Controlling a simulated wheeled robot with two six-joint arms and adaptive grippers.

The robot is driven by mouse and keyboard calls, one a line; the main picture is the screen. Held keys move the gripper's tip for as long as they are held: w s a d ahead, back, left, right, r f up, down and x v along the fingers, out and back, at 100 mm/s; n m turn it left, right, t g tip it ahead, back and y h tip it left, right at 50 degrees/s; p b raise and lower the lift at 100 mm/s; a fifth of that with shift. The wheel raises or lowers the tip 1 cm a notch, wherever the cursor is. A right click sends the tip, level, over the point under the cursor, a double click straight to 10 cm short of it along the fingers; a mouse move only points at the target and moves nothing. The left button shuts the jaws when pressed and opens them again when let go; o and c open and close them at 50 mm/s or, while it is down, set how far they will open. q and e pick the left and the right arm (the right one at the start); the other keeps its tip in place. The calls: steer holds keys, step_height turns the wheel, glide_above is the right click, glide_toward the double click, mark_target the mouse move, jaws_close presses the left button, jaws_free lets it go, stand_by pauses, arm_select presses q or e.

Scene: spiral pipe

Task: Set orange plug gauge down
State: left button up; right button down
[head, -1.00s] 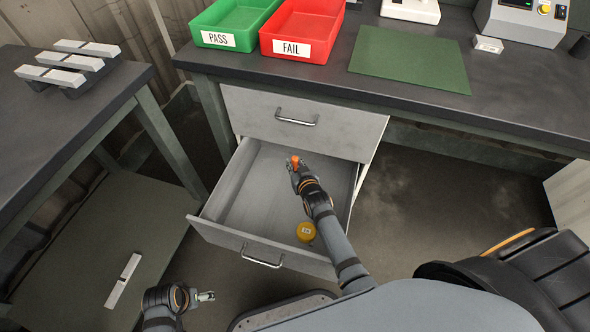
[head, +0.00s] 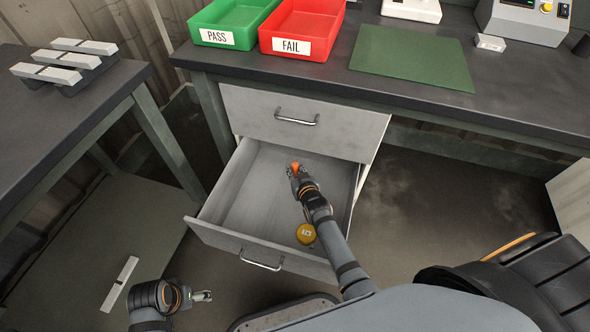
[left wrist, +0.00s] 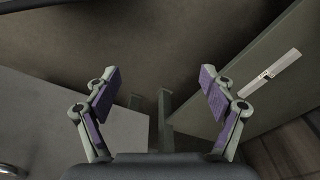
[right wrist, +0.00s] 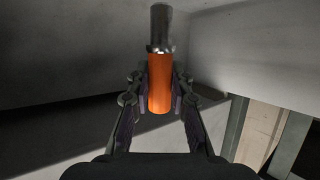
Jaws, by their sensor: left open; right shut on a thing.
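The orange plug gauge (right wrist: 160,85) is held between the fingers of my right gripper (right wrist: 160,80), with its metal end pointing away from the wrist. In the head view the gauge's orange part (head: 295,167) shows at the tip of my right gripper (head: 297,174), over the inside of the open lower drawer (head: 262,200). I cannot tell whether the gauge touches the drawer floor. My left gripper (head: 205,296) is open and empty, low at the left of the drawer. Its spread fingers also show in the left wrist view (left wrist: 160,90).
The drawer's front panel (head: 232,246) and side walls surround my right gripper. The closed upper drawer (head: 265,120) is above. A green PASS bin (head: 222,38), a red FAIL bin (head: 290,46) and a green mat (head: 410,60) are on the bench. A metal bar (head: 119,284) lies lower left.

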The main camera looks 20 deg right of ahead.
steer(key=shift+f, duration=0.25)
steer(key=c, duration=1.2)
jaws_free()
arm_select(q)
steer(key=shift+s+d+r, duration=0.1)
steer(key=shift+s+r, duration=0.05)
steer(key=shift+r, duration=0.3)
steer(key=shift+s+d+r, duration=0.1)
steer(key=shift+r, duration=0.3)
